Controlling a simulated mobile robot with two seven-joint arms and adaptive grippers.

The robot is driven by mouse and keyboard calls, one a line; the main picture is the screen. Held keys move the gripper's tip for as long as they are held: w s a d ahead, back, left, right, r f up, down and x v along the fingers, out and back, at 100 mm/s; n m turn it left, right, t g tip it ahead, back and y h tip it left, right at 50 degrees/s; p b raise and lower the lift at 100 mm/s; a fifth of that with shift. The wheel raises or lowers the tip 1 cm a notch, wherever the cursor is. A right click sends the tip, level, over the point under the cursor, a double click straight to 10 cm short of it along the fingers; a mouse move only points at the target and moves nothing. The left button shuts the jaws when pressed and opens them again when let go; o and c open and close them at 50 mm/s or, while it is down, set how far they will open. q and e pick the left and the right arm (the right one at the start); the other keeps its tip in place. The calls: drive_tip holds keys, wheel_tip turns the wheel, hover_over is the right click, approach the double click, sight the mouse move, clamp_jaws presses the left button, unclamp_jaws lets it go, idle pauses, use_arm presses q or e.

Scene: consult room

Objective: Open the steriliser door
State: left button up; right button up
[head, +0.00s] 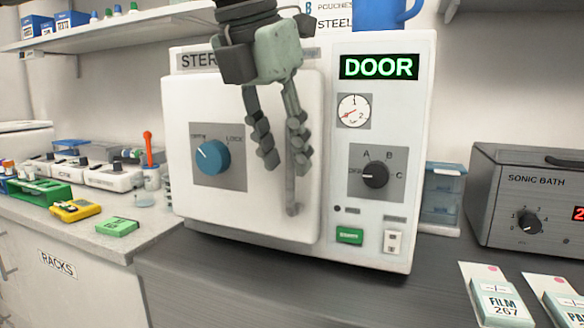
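The white steriliser (425,150) stands on the dark counter, its lit display (379,67) reading DOOR. Its white door (250,215) looks shut or nearly so; I cannot tell if there is a gap. The blue door knob (212,157) has its pointer toward the upper-left label, away from LOCK. A grey vertical handle (291,195) is on the door's right side, its upper part hidden by my gripper. My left gripper (279,150) comes down from above in front of the door, fingers apart; the right finger overlaps the handle. Contact cannot be told. My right gripper is out of view.
A grey sonic bath (530,205) stands at right, with packets (500,302) in front. Racks, a yellow item (75,210) and a green block (117,226) lie on the left counter. A blue mug (385,14) sits on top.

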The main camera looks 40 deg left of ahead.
sight(287, 160)
use_arm(q)
drive_tip(key=shift+x, duration=1.55)
drive_tip(key=shift+w, duration=0.1)
drive_tip(key=shift+c, duration=0.6)
clamp_jaws()
